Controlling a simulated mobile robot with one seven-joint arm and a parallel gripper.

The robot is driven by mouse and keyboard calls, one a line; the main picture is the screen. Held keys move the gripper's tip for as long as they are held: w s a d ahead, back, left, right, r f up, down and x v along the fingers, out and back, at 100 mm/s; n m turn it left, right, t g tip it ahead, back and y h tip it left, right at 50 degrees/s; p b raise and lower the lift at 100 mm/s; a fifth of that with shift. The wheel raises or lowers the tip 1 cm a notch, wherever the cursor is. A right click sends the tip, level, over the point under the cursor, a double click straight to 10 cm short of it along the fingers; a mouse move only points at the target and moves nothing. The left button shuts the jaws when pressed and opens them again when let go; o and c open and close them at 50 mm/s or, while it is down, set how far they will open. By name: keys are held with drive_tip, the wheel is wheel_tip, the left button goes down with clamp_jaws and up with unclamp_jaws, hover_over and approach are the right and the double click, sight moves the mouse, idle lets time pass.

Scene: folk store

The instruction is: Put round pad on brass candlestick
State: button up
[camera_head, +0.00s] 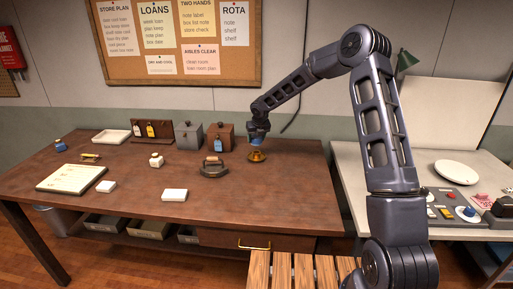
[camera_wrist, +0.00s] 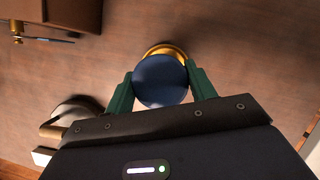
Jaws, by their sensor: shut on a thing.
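The round pad (camera_wrist: 160,82) is dark blue and sits between the green fingers of my gripper (camera_wrist: 161,86) in the wrist view. My gripper is shut on it. The brass candlestick (camera_wrist: 166,49) shows as a gold rim behind the pad, which hides most of it. In the head view the candlestick (camera_head: 257,156) stands on the brown table near its back right. My gripper (camera_head: 259,142) is directly above it, pointing down. Whether the pad touches the candlestick or is just above it, I cannot tell.
A dark flat iron (camera_head: 213,168) stands left of the candlestick. A brown box (camera_head: 221,137) and a grey box (camera_head: 188,136) are behind. White blocks, a board and a tray lie further left. The brown table (camera_head: 265,200) is clear in front of the candlestick.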

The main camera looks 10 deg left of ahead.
sight(256, 152)
drive_tip(key=shift+f, duration=2.5)
drive_tip(key=shift+f, duration=0.15)
drive_tip(key=o, duration=1)
drive_tip(key=v, duration=1.2)
drive_tip(key=shift+s, duration=0.1)
